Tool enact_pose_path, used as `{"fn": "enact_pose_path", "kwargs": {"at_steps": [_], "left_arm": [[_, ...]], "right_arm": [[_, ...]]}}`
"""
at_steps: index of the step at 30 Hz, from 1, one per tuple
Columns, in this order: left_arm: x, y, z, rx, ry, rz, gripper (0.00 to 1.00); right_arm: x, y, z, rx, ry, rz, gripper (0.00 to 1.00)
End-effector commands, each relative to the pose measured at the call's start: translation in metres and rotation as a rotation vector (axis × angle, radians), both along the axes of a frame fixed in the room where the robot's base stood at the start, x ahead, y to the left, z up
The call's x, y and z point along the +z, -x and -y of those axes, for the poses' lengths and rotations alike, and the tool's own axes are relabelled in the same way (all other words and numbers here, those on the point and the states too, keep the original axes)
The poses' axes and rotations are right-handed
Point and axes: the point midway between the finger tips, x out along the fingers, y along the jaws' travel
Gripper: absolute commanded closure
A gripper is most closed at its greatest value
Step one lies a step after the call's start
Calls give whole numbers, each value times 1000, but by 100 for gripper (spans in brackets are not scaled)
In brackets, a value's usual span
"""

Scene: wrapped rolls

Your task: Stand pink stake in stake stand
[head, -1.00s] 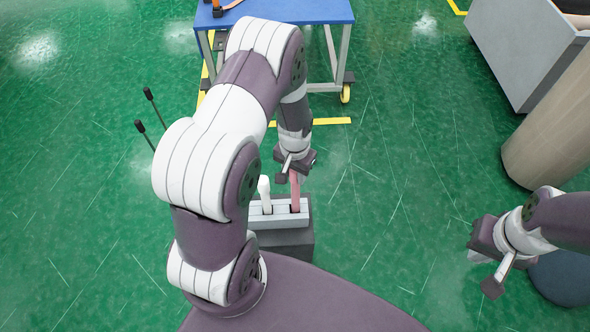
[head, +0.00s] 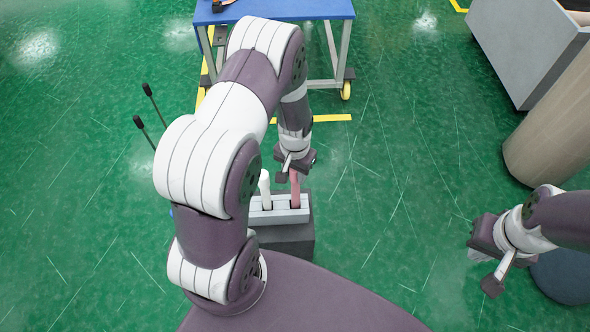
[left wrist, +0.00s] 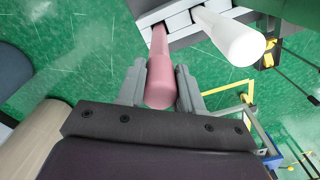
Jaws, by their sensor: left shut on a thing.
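The pink stake (head: 295,188) is upright in the head view, its lower end at the right slot of the stake stand (head: 278,216). My left gripper (head: 291,172) is above the stand and shut on the stake's upper part. In the left wrist view, the gripper's grey fingers (left wrist: 161,88) lie on either side of the pink stake (left wrist: 160,60), which reaches down to a dark slot of the stand (left wrist: 183,32). How deep it sits is hidden. My right gripper (head: 487,262) is at the far right, away from the stand; its fingers are unclear.
A white stake (head: 264,184) stands in the left slot, close beside my left gripper. A blue-topped table (head: 290,10) is behind. A grey bin (head: 525,50) and a beige cylinder (head: 555,125) are at the right. Two thin black-tipped rods (head: 147,112) are at the left.

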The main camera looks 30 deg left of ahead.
Motion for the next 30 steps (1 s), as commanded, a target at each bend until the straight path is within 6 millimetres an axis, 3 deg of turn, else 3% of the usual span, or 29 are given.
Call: {"fn": "enact_pose_path", "kwargs": {"at_steps": [30], "left_arm": [[-21,0,0,0,0,1,100]], "right_arm": [[-14,0,0,0,0,0,100]]}}
